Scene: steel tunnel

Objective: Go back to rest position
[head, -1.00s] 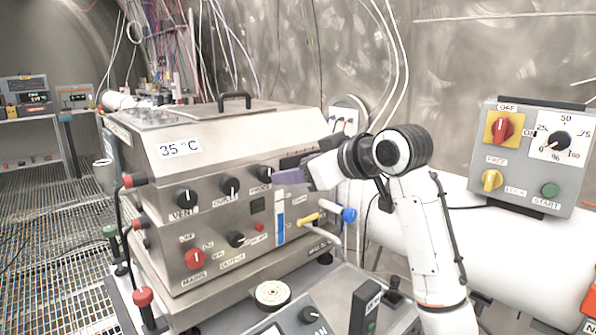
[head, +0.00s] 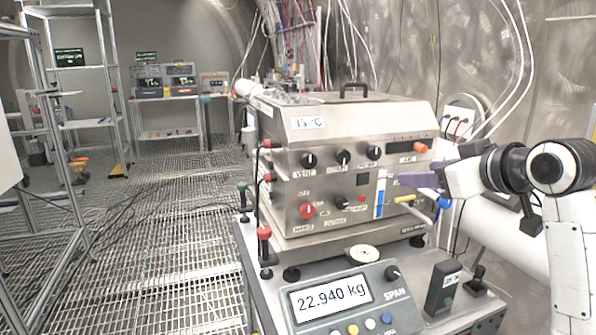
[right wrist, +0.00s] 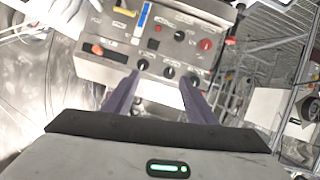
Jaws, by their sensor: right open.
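My right arm comes in from the right in the head view. Its gripper (head: 425,180) has purple fingers and hangs in front of the right part of the steel cabinet (head: 285,170), apart from it as far as I can tell. In the right wrist view the two purple fingers of the right gripper (right wrist: 160,85) are spread with nothing between them. The cabinet's panel of knobs (right wrist: 155,55) shows upside down beyond the fingertips. My left gripper is not in view.
A scale display (head: 330,295) reading 22.940 kg stands in front of the cabinet, with a dark joystick box (head: 442,287) to its right. A metal shelf frame (head: 85,65) stands at left. The grating floor (head: 165,235) between is largely clear.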

